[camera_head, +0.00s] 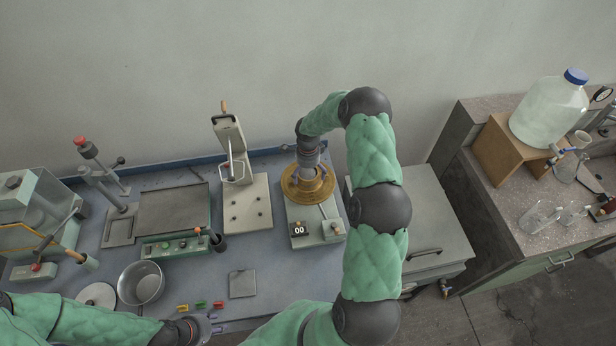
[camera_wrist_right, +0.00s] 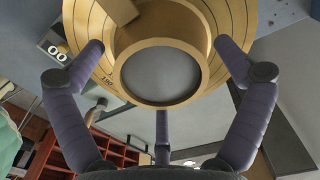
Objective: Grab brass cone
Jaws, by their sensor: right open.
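The brass cone (camera_head: 308,190) sits on a pale device with a "00" display, near the back of the bench. In the right wrist view the brass cone (camera_wrist_right: 122,42) shows as a wide graduated disc with a raised ring and a grey round centre. My right gripper (camera_head: 308,160) is directly over it, coming down from above. In the right wrist view my right gripper (camera_wrist_right: 160,65) is open, its fingers spread around the raised ring; I cannot tell whether they touch it. My left gripper (camera_head: 203,328) is low near the front edge, partly cut off, its fingers unclear.
A pale upright press (camera_head: 240,190) stands left of the device. A metal pan (camera_head: 141,283), a flat plate (camera_head: 242,283) and small coloured blocks (camera_head: 200,305) lie nearer the front. A grey cabinet (camera_head: 425,225) stands to the right, and a large bottle (camera_head: 548,110) beyond it.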

